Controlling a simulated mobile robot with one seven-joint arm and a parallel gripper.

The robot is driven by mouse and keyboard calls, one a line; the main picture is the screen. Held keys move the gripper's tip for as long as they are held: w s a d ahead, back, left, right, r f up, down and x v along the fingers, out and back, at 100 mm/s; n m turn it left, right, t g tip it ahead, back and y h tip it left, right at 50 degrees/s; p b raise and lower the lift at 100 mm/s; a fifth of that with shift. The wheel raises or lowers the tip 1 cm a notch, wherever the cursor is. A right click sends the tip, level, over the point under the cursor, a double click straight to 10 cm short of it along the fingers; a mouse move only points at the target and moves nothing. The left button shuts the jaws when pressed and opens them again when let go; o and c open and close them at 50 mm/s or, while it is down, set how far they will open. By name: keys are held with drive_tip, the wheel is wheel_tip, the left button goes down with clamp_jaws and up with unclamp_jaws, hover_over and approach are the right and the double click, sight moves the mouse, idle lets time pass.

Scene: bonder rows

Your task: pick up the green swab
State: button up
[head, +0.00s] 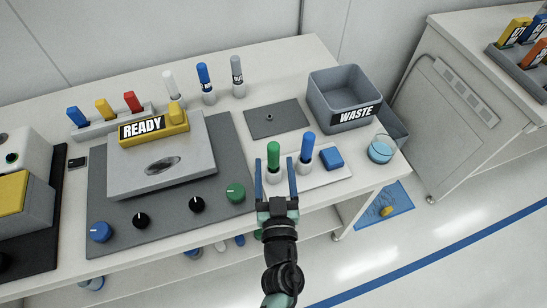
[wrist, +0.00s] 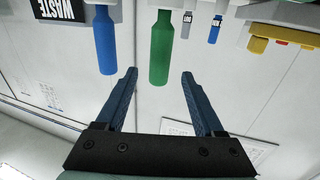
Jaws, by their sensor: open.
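The green swab (head: 273,153) stands upright in a white holder on a small white tray (head: 318,180) near the table's front edge. My gripper (head: 275,162) is open, and in the head view its two blue fingers show on either side of the swab. In the wrist view the green swab (wrist: 160,48) hangs inverted in the picture, its end in line with the gap between my fingertips (wrist: 159,74). I cannot tell whether a finger touches it. A blue swab (head: 307,147) stands just right of my right finger.
A blue block (head: 331,158) and a glass of blue liquid (head: 380,149) are to the right. The grey WASTE bin (head: 345,92) stands behind. A machine with a yellow READY sign (head: 154,127) is at the left. A dark plate (head: 276,120) behind the swab is mostly bare.

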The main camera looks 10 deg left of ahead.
sight(274, 157)
drive_tip(key=b+x, duration=0.1)
drive_tip(key=x, duration=0.4)
drive_tip(key=shift+f, duration=0.1)
drive_tip(key=shift+s, duration=0.1)
clamp_jaws()
